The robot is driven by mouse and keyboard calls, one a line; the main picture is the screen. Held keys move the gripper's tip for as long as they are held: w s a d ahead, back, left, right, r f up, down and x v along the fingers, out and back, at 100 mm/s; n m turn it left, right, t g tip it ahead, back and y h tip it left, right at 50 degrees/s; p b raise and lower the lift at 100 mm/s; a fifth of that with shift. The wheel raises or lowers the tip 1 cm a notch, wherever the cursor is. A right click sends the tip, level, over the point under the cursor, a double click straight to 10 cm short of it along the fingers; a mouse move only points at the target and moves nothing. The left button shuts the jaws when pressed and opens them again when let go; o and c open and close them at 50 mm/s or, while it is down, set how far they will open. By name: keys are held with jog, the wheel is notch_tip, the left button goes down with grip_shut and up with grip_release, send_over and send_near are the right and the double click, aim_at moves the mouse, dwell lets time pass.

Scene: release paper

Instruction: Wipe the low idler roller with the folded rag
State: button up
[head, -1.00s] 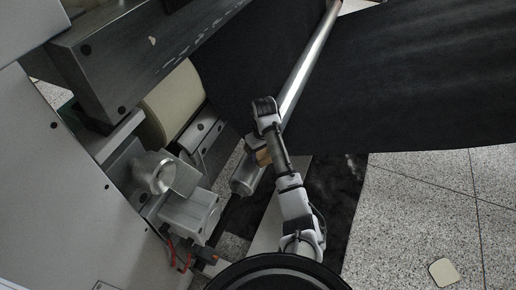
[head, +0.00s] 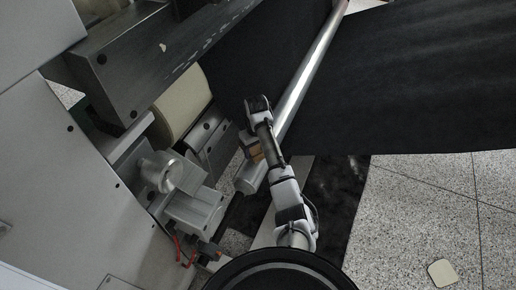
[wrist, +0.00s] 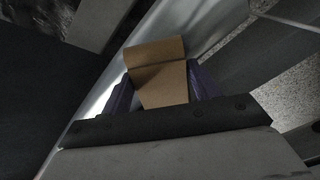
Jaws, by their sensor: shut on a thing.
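The brown folded rag (wrist: 160,70) is held between the two fingers of my gripper (wrist: 158,92) in the wrist view. A long shiny metal roller (head: 310,75), seemingly the low idler roller, runs diagonally from lower left to upper right, partly hidden by my arm. In the wrist view, the bright roller surface (wrist: 180,30) passes behind and beside the rag. I cannot tell whether the rag touches it.
Black web material (head: 420,80) spreads right of the roller. A cream roll (head: 182,105), a dark beam (head: 150,60) and grey machine brackets (head: 195,208) crowd the left. Speckled floor (head: 420,215) is open at lower right, with a small pale piece (head: 442,272) on it.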

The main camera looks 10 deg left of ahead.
jog(key=shift+s+a+f, duration=0.1)
jog(key=shift+s+f, duration=0.05)
notch_tip(320, 180, up, 6)
jog(key=p, duration=0.7)
notch_tip(320, 180, up, 3)
jog(key=p, duration=0.4)
dwell(0.4)
